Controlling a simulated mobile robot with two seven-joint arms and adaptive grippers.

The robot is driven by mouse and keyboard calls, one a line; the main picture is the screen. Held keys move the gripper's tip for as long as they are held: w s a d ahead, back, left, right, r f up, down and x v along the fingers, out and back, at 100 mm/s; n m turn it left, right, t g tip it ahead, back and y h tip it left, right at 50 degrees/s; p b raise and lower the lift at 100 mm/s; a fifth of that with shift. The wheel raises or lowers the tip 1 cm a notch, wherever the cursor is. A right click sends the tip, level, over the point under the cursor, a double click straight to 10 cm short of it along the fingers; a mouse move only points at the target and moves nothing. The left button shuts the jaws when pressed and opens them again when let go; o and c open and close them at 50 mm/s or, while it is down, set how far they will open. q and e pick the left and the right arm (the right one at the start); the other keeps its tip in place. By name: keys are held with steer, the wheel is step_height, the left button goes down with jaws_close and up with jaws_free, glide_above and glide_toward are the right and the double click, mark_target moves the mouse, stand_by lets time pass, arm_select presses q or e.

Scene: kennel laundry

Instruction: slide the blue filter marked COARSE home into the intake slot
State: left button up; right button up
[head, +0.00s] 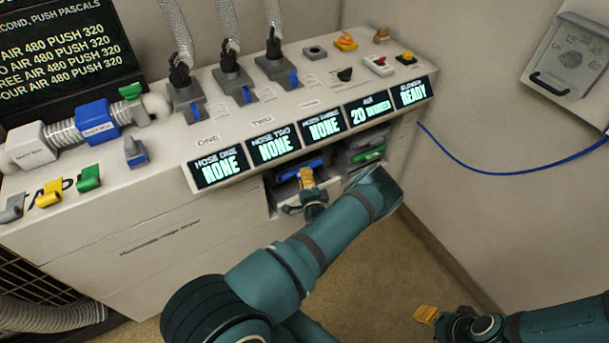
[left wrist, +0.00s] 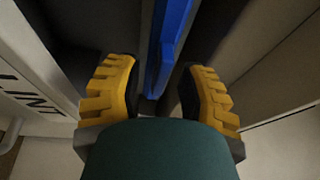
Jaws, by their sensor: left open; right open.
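The blue filter (head: 297,168) shows as a blue edge inside the opening in the front of the white machine, below the displays. Its COARSE marking is not readable. In the left wrist view the blue filter (left wrist: 168,45) stands between the yellow fingers of my open left gripper (left wrist: 160,85), with gaps on both sides. In the head view my left gripper (head: 308,183) is at that opening, partly covering it. How deep the filter sits cannot be told. My right gripper (head: 428,314) is open and empty, low at the bottom right.
A second opening right of it holds a green-edged piece (head: 368,154). A panel lettered LINT (left wrist: 30,92) is left of my left gripper. Displays (head: 325,128) line the machine's top edge. A blue cable (head: 500,172) hangs along the right wall. The floor (head: 390,260) is clear.

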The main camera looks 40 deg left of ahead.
arm_select(q)
steer(key=v, duration=1.1)
stand_by(0.5)
steer(key=s+d+f+n+g+h, duration=0.45)
steer(key=d+n+g+h, duration=0.2)
steer(key=d+h, duration=0.2)
steer(key=s+d+r+n+g+h, duration=0.1)
steer(key=s+d+r+g+h, duration=0.1)
steer(key=s+d+r+h, duration=0.2)
steer(key=s+d+r+n+g+h, duration=0.1)
steer(key=s+d+r+h, duration=0.4)
steer(key=d, duration=0.6)
steer(key=shift+d+r+n+g+h, duration=0.2)
steer(key=shift+r+n+g+h, duration=0.25)
steer(key=shift+r, duration=0.45)
